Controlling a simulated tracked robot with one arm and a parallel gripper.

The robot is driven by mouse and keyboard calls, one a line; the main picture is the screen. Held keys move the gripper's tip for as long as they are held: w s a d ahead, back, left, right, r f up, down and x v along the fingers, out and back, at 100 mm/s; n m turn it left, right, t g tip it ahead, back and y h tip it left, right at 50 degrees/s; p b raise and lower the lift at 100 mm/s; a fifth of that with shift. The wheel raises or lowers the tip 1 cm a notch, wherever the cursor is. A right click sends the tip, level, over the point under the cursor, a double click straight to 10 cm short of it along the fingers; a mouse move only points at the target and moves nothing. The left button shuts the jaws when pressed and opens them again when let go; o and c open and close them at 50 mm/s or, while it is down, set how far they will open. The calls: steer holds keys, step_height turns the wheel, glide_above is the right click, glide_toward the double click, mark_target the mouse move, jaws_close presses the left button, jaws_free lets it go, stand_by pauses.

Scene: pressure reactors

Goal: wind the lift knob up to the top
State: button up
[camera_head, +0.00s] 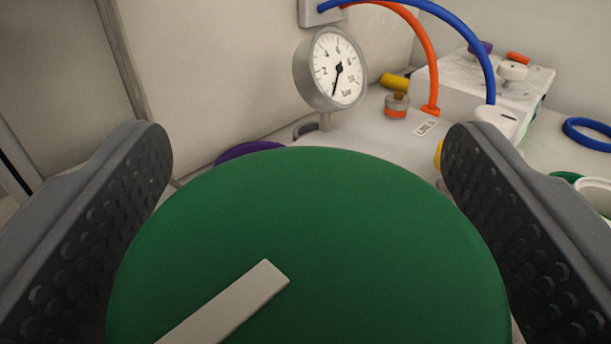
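A large green round knob (330,215) fills the lower middle of the view, its lower part cut off by the frame. A light grey bar mark (225,305) on its face slants from near the middle to the lower left. I take this to be the lift knob. My gripper (305,150) has its two dark, dimpled fingers wide apart, one on the left and one on the right of the knob. Both pads are close along the knob's edges. I cannot tell whether they touch it.
A pressure gauge (338,70) stands behind the knob. A purple round part (248,151) shows left of it. A blue hose (460,30) and an orange hose (425,50) arch over at the right. A white unit (485,75) with small knobs stands at the back right, near a blue ring (580,140).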

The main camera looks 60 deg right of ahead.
steer(key=shift+a, duration=0.1)
steer(key=shift+s+a+f, duration=0.1)
steer(key=shift+s+a, duration=0.15)
steer(key=shift+a, duration=0.3)
steer(key=b+v, duration=0.1)
steer(key=v, duration=1.1)
steer(key=shift+s+a, duration=0.15)
